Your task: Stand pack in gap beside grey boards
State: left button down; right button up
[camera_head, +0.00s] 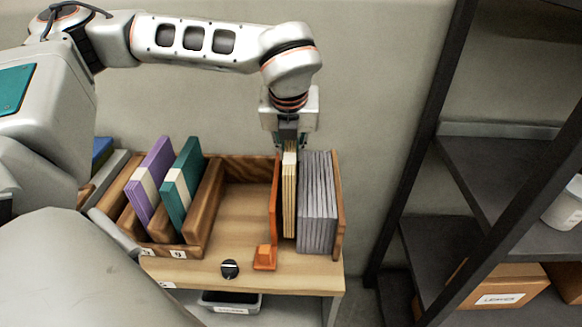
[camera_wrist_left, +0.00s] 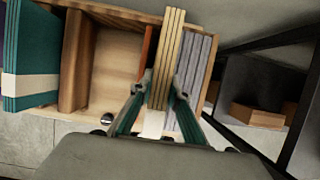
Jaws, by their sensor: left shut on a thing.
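A pack of cream boards (camera_head: 289,205) is upright between an orange divider (camera_head: 275,205) and the grey boards (camera_head: 316,205). Its lower front edge sits higher in the head view than that of the grey boards; I cannot tell whether it rests on the wooden base or hangs just above it. My left gripper (camera_head: 289,147) comes down from above and is shut on the pack's top. In the left wrist view the fingers (camera_wrist_left: 161,88) lie on either side of the pack (camera_wrist_left: 168,60), close to the grey boards (camera_wrist_left: 194,70). My right gripper is not in view.
A purple pack (camera_head: 150,182) and a teal pack (camera_head: 183,187) lean in wooden slots at left. An open bay (camera_head: 240,200) lies between them and the divider. An orange block (camera_head: 265,257) and a black knob (camera_head: 229,268) are at the front. A dark shelf (camera_head: 500,175) stands right.

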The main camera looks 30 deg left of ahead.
pick_arm(q)
jog(key=shift+f, duration=2.4)
jog(key=shift+f+b, duration=0.25)
jog(key=shift+b, duration=0.05)
jog(key=c, duration=1.9)
grip_release()
jog(key=shift+r, duration=0.1)
notch_tip(320, 180, up, 11)
send_over(291, 178)
jog(key=w+a, duration=0.3)
jog(key=w, duration=0.1)
jog(key=shift+w+a+r, duration=0.1)
jog(key=shift+w+r, duration=0.05)
jog(key=shift+r, duration=0.05)
